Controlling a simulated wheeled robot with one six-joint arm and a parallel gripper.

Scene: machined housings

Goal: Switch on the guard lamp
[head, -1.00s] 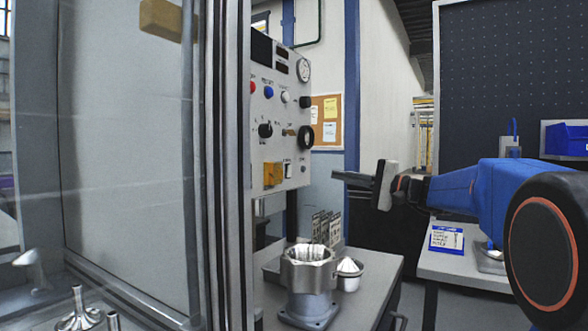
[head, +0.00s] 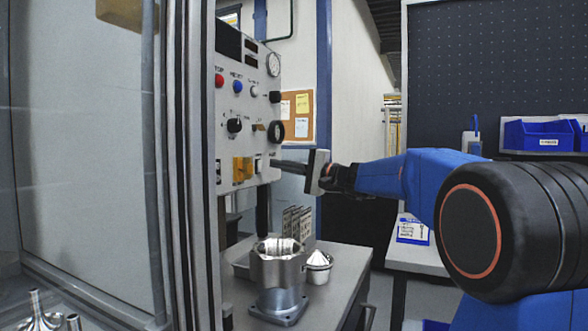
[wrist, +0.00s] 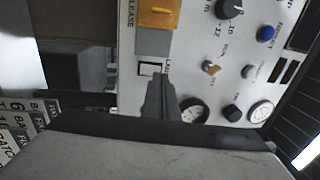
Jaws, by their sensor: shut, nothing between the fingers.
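The control panel (head: 245,110) stands upright left of centre in the head view. Low on it is a small white rocker switch (head: 259,166), beside a yellow cover (head: 242,169). In the wrist view, turned on its side, the white rocker (wrist: 148,68) has a partly hidden label starting with "L". My gripper (head: 276,163) is shut and empty, its tips just right of the rocker in the head view. In the wrist view the shut fingertips (wrist: 160,80) overlap the panel close beside the rocker. I cannot tell whether they touch it.
Knobs, a blue button (head: 237,87) and a gauge (head: 273,64) crowd the panel. A framed clear guard (head: 172,160) rises at the left. Blue bins (head: 538,135) sit at the right.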

